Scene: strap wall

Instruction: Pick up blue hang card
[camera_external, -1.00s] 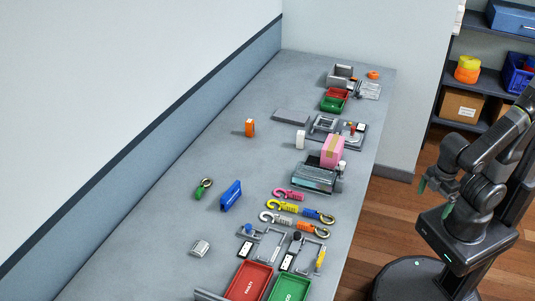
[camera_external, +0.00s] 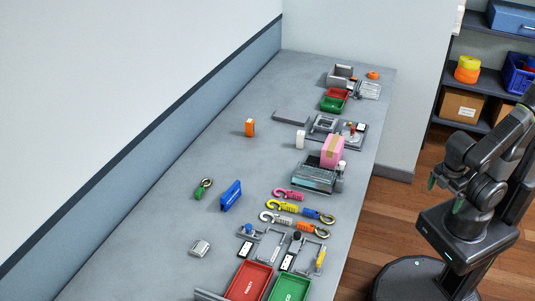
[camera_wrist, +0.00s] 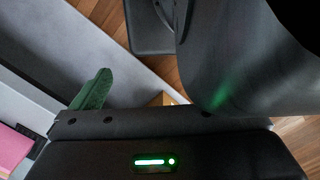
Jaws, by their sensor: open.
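The blue hang card (camera_external: 231,195) appears as a blue upright piece with pale markings, on the grey workbench left of the colored hooks. My gripper (camera_external: 445,195) is at the right, off the bench edge and above the floor side, far from the card. Its green fingertips are apart with nothing between them. In the wrist view one green finger (camera_wrist: 92,90) shows; the other is hidden. The card is not in the wrist view.
Beside the card lie a green ring-ended piece (camera_external: 203,189) and a metal block (camera_external: 200,248). Colored hooks (camera_external: 300,209), a red tray (camera_external: 249,281) and a green tray (camera_external: 290,284) are nearer the bench edge. A pink box (camera_external: 332,151) stands farther back.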

